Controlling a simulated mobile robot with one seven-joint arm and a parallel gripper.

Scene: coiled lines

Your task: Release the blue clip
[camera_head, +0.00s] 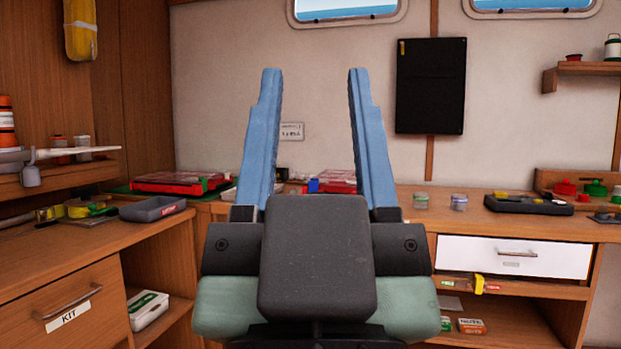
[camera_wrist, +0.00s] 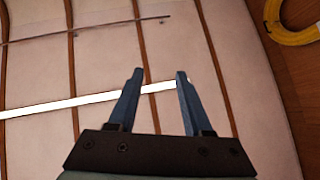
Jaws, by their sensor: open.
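My gripper (camera_head: 312,75) is raised in front of the head camera, its two blue fingers pointing up and spread apart. Nothing is between them. The wrist view shows the same open, empty fingers (camera_wrist: 160,75) against a pale panelled surface. I cannot make out a blue clip for certain. A small blue item (camera_head: 313,185) shows between the fingers, far behind them on the back counter beside a red case (camera_head: 337,181). It is too small to tell what it is. My gripper hides part of the counter.
A grey tray (camera_head: 152,209) sits on the left counter above a drawer labelled KIT (camera_head: 75,310). Another red case (camera_head: 178,182) lies at the back left. A black tray (camera_head: 528,204) sits on the right counter above a white drawer (camera_head: 512,262). A yellow coil (camera_wrist: 290,22) hangs at upper right.

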